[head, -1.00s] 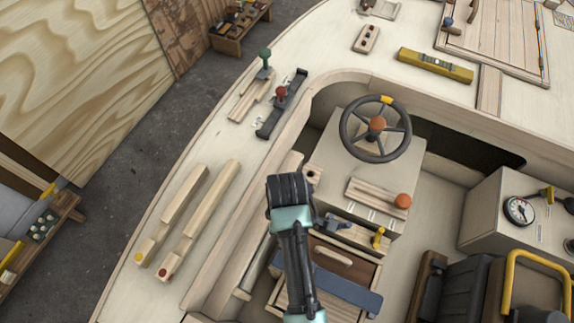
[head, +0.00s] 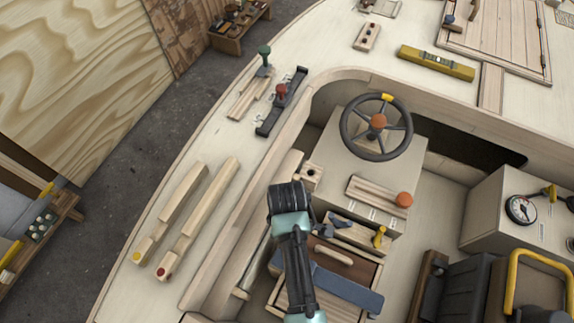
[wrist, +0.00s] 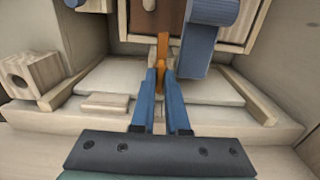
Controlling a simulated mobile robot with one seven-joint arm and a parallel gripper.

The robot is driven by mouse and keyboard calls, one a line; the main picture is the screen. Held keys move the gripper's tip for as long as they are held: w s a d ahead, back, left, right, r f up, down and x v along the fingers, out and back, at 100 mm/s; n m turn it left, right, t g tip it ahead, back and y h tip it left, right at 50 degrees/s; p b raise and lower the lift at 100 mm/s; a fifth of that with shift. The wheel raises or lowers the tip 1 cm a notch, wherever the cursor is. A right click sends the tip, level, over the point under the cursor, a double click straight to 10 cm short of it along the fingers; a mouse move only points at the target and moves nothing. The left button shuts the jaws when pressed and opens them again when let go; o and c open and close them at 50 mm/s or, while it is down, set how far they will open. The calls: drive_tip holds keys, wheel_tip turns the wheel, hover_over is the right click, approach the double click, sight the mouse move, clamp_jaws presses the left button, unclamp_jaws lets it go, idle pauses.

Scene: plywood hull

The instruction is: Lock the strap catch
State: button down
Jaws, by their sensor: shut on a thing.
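In the wrist view my gripper (wrist: 162,88) has its two blue fingers close together on a narrow orange lever (wrist: 163,48), likely part of the strap catch. The lever stands upright in front of a wooden box (wrist: 180,35). A blue strap (wrist: 197,48) hangs down just right of the lever. In the head view the strap (head: 347,290) lies across the box, partly behind my arm. The fingertips and the lever cannot be made out there. Whether the catch is locked cannot be told.
A wooden block with a hole (wrist: 32,75) is at left in the wrist view, near a small flat block (wrist: 106,103). In the head view the steering wheel console (head: 345,150) stands beyond my arm, with a yellow lever (head: 380,236) near the box.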

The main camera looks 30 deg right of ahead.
idle(0.4)
drive_tip(key=m+p, duration=0.3)
drive_tip(key=shift+r+m, duration=0.2)
drive_tip(key=shift+m, duration=0.1)
drive_tip(key=m+p, duration=0.3)
drive_tip(key=m, duration=0.2)
drive_tip(key=m+p, duration=0.2)
drive_tip(key=m, duration=0.3)
drive_tip(key=shift+f+m+p, duration=0.15)
drive_tip(key=shift+m+p, duration=0.35)
drive_tip(key=shift+m, duration=1.7)
drive_tip(key=shift+w, duration=0.1)
drive_tip(key=c, duration=0.9)
unclamp_jaws()
